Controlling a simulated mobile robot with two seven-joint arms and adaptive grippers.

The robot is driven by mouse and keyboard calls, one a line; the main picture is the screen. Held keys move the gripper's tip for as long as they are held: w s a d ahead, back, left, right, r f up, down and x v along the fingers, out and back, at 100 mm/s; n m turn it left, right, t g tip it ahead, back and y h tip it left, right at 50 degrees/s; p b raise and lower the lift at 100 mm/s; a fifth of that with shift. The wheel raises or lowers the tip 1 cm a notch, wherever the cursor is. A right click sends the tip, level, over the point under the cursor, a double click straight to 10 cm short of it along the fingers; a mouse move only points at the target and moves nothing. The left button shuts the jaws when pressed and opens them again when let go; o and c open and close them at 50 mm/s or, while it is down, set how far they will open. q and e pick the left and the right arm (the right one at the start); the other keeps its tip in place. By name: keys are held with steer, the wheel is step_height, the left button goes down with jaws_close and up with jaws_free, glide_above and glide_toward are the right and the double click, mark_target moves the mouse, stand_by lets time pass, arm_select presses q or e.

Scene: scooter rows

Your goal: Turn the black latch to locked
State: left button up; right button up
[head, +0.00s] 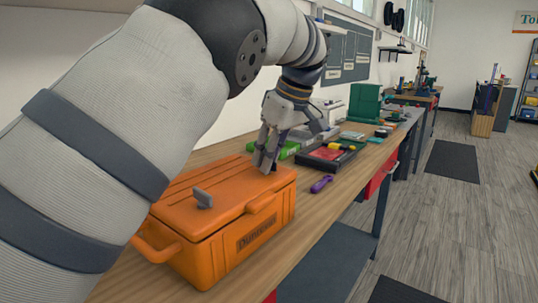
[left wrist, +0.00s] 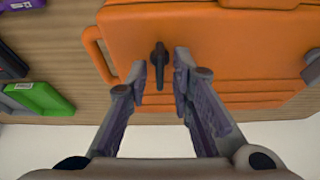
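The orange case (head: 225,225) stands shut on the wooden bench, with a raised grey latch (head: 203,197) on the near part of its lid. My left gripper (head: 265,163) is at the far end of the lid. In the left wrist view, the black latch (left wrist: 159,65) lies between my left gripper's fingertips (left wrist: 161,72), its narrow handle running up and down the picture. The fingers are open, with a gap on each side of the latch. The gripper hides the black latch in the head view. My right gripper is not in view.
A purple tool (head: 321,184) lies on the bench right of the case. A black tray (head: 328,157) with red and yellow items and a green box (head: 287,150) lie beyond.

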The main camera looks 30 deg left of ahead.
arm_select(q)
steer(key=shift+r, duration=0.1)
steer(key=v, duration=0.7)
steer(key=shift+r, duration=0.15)
steer(key=shift+d, duration=0.15)
